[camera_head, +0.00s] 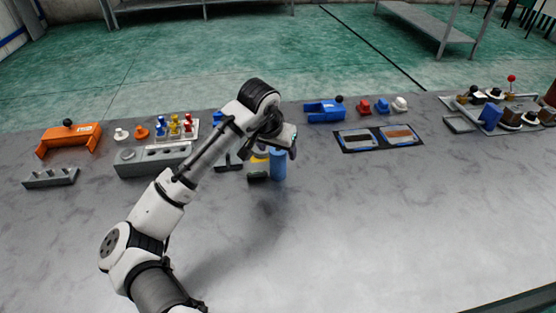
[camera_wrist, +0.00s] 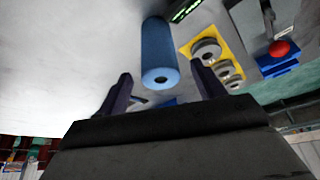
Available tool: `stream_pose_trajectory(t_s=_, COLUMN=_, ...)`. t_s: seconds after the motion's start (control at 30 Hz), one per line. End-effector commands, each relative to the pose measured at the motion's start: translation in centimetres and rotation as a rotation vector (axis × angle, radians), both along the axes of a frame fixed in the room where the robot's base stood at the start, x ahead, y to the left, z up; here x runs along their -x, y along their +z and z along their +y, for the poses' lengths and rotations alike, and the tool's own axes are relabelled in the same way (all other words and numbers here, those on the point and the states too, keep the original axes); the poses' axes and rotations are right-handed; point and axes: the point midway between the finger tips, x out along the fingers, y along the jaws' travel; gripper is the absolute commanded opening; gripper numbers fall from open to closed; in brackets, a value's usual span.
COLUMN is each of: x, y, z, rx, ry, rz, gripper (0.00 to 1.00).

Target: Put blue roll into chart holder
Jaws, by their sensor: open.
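The blue roll (camera_head: 278,166) stands upright on the grey table, just below my gripper (camera_head: 282,143). In the wrist view the blue roll (camera_wrist: 160,50) lies between the lines of my two fingers, its near end with a small hole at about fingertip level. My gripper (camera_wrist: 163,88) is open, and both fingers look apart from the roll. I cannot tell for sure which thing is the chart holder. A long grey block with round openings (camera_head: 153,162) stands left of the roll, partly behind my arm. A smaller grey block with holes (camera_head: 50,178) is at the far left.
A dark green-black item (camera_head: 257,176) lies close left of the roll. A yellow plate with grey rings (camera_wrist: 208,50) is beside it in the wrist view. A blue block (camera_head: 325,111) and dark-framed panel (camera_head: 380,138) are right and behind. The table's front right is clear.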

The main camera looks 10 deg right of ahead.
Motion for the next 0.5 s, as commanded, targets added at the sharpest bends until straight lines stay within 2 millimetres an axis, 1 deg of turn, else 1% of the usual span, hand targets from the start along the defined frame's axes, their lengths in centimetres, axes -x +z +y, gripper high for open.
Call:
stream_pose_trajectory(t_s=0.1, x=-0.5, y=-1.3, z=-0.3, rx=0.0, ry=0.002, rz=0.002, gripper=0.68)
stream_pose_trajectory(t_s=0.2, x=-0.7, y=-2.0, z=-0.4, rx=0.0, ry=0.001, rz=0.0, gripper=0.68)
stream_pose_trajectory(t_s=0.43, x=-0.8, y=-2.2, z=-0.5, rx=0.0, ry=0.0, rz=0.0, gripper=0.68)
stream_pose_trajectory(t_s=0.5, x=-0.8, y=-2.2, z=-0.5, rx=0.0, ry=0.0, rz=0.0, gripper=0.59)
